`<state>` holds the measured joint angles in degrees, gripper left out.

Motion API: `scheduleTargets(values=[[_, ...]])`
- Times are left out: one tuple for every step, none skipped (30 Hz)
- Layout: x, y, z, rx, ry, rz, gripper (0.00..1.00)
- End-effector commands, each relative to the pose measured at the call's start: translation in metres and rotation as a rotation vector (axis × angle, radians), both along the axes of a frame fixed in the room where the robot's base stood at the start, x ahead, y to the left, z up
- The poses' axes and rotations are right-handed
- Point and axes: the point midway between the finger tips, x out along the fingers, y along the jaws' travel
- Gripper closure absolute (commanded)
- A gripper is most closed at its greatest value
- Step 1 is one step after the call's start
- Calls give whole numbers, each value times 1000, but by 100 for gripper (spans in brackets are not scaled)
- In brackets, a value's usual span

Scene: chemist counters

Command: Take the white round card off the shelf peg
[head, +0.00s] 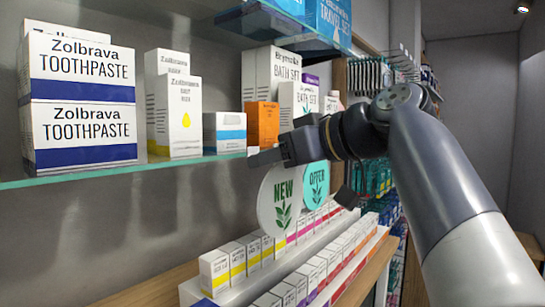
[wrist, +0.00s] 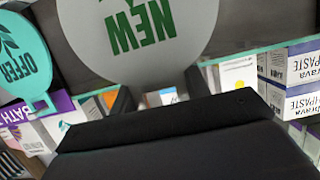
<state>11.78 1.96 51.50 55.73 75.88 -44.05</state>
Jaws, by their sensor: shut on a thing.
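The white round card (head: 279,200), printed NEW with a green leaf, hangs just below the glass shelf edge in the head view. In the wrist view the card (wrist: 140,35) appears upside down, its narrow neck running in behind the dark gripper body. My gripper (head: 265,157) is at the shelf's front edge, above the card, shut on the card's upper neck. The gripper (wrist: 155,110) covers the neck's end and the shelf peg, so I cannot tell whether the card still touches the peg.
A teal round OFFER card (head: 316,184) hangs close beside the white one, to its right. Toothpaste boxes (head: 80,135), a blue-and-white box (head: 224,132) and an orange box (head: 262,123) stand on the glass shelf (head: 100,172). Rows of small cartons (head: 231,262) stand below.

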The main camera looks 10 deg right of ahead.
Motion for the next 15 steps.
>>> scheduleTargets(values=[[0, 0, 0, -1, 1, 0, 77], [0, 0, 0, 0, 1, 0, 77], [0, 0, -1, 0, 1, 0, 77], [0, -1, -1, 0, 1, 0, 77], [-1, -2, -1, 0, 1, -1, 77], [-2, -4, -1, 0, 1, -2, 77], [-4, -6, -1, 0, 1, -3, 77], [-6, -8, -1, 1, 1, -3, 77], [-9, -11, -2, 0, 1, -3, 77], [-11, -13, -2, 0, 1, -4, 77], [-13, -15, -2, 0, 1, -4, 77], [-16, -18, -2, 0, 0, -4, 77], [-18, -20, -2, -1, 1, -4, 77], [-20, -22, -2, 0, 1, -4, 77], [-23, -25, -2, 0, 1, -4, 77]])
